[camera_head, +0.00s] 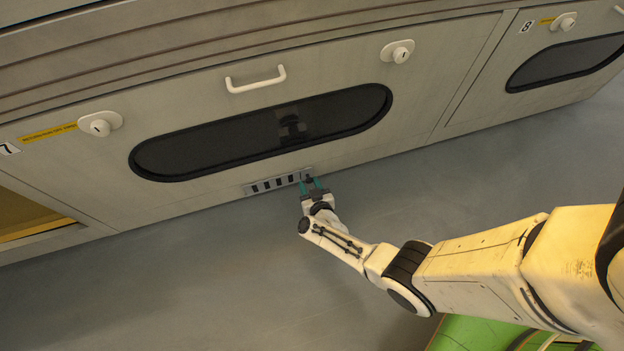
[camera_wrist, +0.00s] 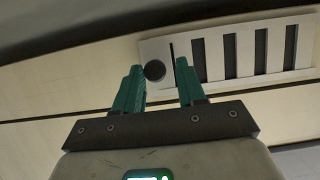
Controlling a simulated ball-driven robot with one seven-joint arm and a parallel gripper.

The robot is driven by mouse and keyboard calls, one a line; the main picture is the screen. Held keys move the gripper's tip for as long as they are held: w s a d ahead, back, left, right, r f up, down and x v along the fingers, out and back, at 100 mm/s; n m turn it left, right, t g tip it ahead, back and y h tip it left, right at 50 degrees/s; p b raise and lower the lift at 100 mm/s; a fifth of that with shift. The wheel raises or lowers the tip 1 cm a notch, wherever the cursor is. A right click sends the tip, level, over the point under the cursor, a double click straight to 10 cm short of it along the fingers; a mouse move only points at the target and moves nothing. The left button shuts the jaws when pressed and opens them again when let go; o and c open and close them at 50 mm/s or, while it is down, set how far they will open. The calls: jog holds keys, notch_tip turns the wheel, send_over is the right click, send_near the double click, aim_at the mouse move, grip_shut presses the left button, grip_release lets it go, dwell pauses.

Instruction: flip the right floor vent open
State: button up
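One floor vent (camera_head: 248,190), a pale grey plate with several dark slots, sits low on the cabinet wall near the floor in the head view. It also shows large in the wrist view (camera_wrist: 214,50). A round dark knob (camera_wrist: 154,72) is at one end of the plate, the right end in the head view. The plate looks flat against the wall. My gripper (camera_head: 311,185) is at that end, its teal fingers (camera_wrist: 159,66) apart. In the wrist view the knob appears between the fingertips, nearer the left one; I cannot tell whether they touch it.
The wall above has a long dark window (camera_head: 230,140), a white handle (camera_head: 256,82) and white round latches (camera_head: 100,125). An open yellow-lit compartment (camera_head: 30,215) is at the left. The grey floor (camera_head: 180,270) around the vent is clear. Something green (camera_head: 470,333) lies at bottom right.

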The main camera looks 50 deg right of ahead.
jog(key=shift+o, duration=1.2)
jog(key=shift+a, duration=0.1)
jog(key=p+v, duration=0.6)
jog(key=v, duration=0.4)
jog(key=shift+s+a, duration=0.2)
jog(key=shift+s, duration=0.1)
jog(key=shift+w+r, duration=0.1)
jog(key=shift+r, duration=0.05)
